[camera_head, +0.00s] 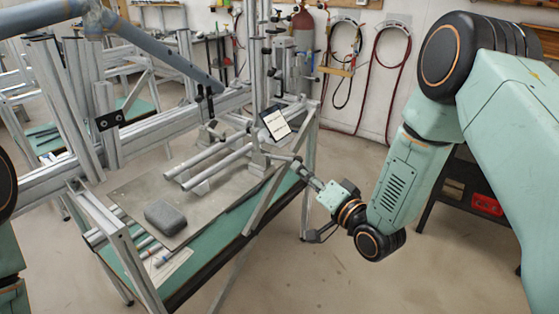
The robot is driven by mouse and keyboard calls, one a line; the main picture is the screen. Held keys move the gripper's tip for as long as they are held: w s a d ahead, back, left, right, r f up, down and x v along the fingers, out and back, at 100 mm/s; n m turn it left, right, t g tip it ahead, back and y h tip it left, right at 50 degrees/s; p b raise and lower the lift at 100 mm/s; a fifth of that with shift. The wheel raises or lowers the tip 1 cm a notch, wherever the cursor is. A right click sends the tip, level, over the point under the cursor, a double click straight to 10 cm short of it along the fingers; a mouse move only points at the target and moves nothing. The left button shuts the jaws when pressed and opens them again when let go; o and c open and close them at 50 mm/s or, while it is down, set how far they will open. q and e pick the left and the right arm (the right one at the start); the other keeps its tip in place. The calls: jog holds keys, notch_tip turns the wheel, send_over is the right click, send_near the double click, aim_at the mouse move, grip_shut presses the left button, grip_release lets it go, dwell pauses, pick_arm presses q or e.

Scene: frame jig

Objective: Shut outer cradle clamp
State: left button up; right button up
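The frame jig (150,123) stands on a metal table, with two parallel pale tubes (216,166) lying across its cradle. Small metal clamp blocks (258,161) sit at the right ends of these tubes; I cannot tell whether the outer cradle clamp is open or shut. My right gripper (308,174) reaches in from the right, its tip near the table's right edge, just right of the clamp blocks. Its fingers are too small to read, and I cannot tell whether it touches anything. My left gripper is out of view; only part of my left arm shows at the left edge.
A grey rounded block (166,217) lies on the metal plate (133,196). A small white sign (276,124) stands behind the clamp blocks. A blue-grey frame tube (160,52) crosses the upper left. Hoses (389,72) hang on the back wall. The floor at lower right is clear.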

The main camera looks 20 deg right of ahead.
aim_at(289, 159)
jog(key=x, duration=0.6)
jog(key=shift+w+d+f, duration=0.2)
jog(key=shift+w+d, duration=0.1)
jog(key=shift+d, duration=0.05)
jog(key=shift+w+a+r, duration=0.1)
jog(key=shift+w+a, duration=0.15)
jog(key=shift+w, duration=0.25)
jog(key=shift+w+d, duration=0.2)
jog(key=shift+w, duration=0.05)
jog(key=shift+a, duration=0.1)
jog(key=shift+a, duration=0.15)
jog(key=c, duration=0.3)
grip_shut()
